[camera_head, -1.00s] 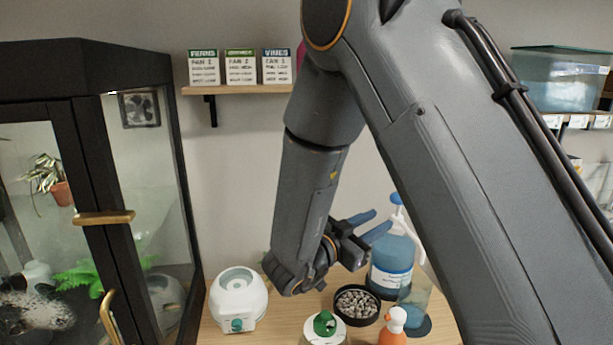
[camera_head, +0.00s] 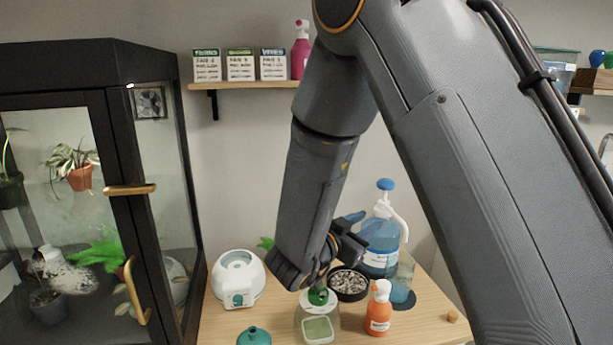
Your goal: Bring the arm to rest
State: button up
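My gripper (camera_head: 350,228) hangs at the end of my grey arm, above the back of the wooden table (camera_head: 405,326). Its blue-tipped fingers point right, towards the blue pump bottle (camera_head: 380,243). Only part of the fingers shows, and the wrist covers the rest. I cannot tell whether they are apart or closed, and I see nothing clearly held. The arm reaches down from the upper right.
The table holds a white device (camera_head: 238,275), a black bowl of pebbles (camera_head: 348,284), an orange bottle (camera_head: 379,308), a green-capped jar (camera_head: 305,325) and a teal object (camera_head: 254,337). A glass cabinet (camera_head: 120,70) stands left. A shelf (camera_head: 245,86) holds cards and a pink bottle (camera_head: 300,50).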

notch_tip(320, 180, down, 11)
jog(key=a+n+g+y+b, duration=0.3)
jog(key=n+y+b, duration=0.25)
jog(key=y, duration=0.45)
jog(key=s+d+f+n+g+b, duration=0.1)
jog(key=s+d+f+n+g, duration=0.1)
jog(key=s, duration=0.9)
jog(key=s+d+f+n+g+y+b, duration=0.1)
jog(key=s+d+f+g, duration=0.4)
jog(key=s, duration=0.7)
jog(key=shift+d+f+n+g+b, duration=0.3)
jog(key=shift+d+n+g+b, duration=0.4)
jog(key=shift+n+g, duration=0.4)
